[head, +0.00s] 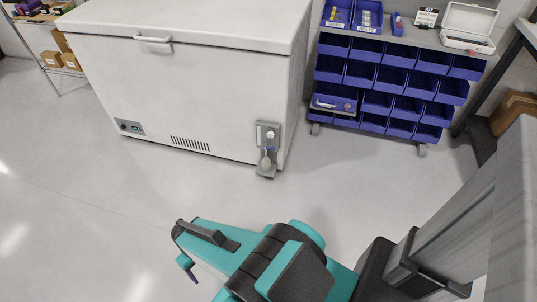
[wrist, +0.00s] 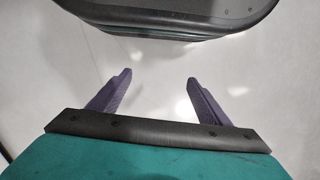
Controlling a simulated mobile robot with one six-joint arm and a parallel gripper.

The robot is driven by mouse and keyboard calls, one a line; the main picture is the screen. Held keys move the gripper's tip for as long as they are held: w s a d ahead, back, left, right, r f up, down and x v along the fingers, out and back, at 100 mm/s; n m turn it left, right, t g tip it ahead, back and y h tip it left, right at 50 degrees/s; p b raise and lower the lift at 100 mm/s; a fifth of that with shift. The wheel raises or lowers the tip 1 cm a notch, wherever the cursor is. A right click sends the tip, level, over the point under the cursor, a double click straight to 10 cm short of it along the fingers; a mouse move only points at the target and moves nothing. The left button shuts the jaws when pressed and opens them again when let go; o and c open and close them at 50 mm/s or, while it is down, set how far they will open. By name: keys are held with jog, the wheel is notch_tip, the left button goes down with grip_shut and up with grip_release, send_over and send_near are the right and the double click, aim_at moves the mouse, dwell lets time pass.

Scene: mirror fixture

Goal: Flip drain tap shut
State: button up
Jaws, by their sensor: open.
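The drain tap (head: 266,158) is at the lower right corner of the white chest freezer (head: 190,85) in the head view. It hangs on a grey plate with a pale round knob. A small blue part shows just above its pale, rounded lower body. It is too small to tell which way the lever is turned. My gripper (head: 186,264) is in the lower left of the head view, in front of the freezer and well apart from the tap. The wrist view shows my gripper (wrist: 157,88) with two purple fingers spread and nothing between them. The tap is not in the wrist view.
A rack of blue bins (head: 390,80) stands right of the freezer, with boxes and a white case (head: 468,27) on top. Shelving with cartons (head: 55,60) is at the far left. The grey floor (head: 100,190) before the freezer is clear.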

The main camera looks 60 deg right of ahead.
jog(key=w+d+f+m+t+b, duration=0.1)
jog(key=w+d+f+t+b, duration=0.25)
jog(key=w, duration=0.35)
jog(key=w+d+f+m+t+b, duration=0.1)
jog(key=w+d+f+t+b, duration=0.3)
jog(key=w, duration=0.3)
jog(key=w+d+m+t+h+b, duration=0.1)
jog(key=w+d+t+h+b, duration=0.2)
jog(key=d, duration=0.6)
jog(key=w+d+m+t+h+b, duration=0.1)
jog(key=w+d+m+h+b, duration=0.15)
jog(key=w+d, duration=0.45)
jog(key=m+g+h+b, duration=0.4)
jog(key=m+h+b, duration=0.3)
jog(key=h+b, duration=0.5)
send_near(269, 148)
jog(key=s+a+f, duration=0.1)
jog(key=s+a, duration=0.1)
jog(key=a, duration=0.3)
jog(key=shift+w+h+p, duration=0.15)
jog(key=shift+h+p, duration=0.2)
jog(key=shift+d+t, duration=0.1)
jog(key=shift+t, duration=0.15)
jog(key=b+x, duration=0.3)
jog(key=x, duration=1)
jog(key=shift+w+d, duration=0.15)
jog(key=shift+d, duration=0.2)
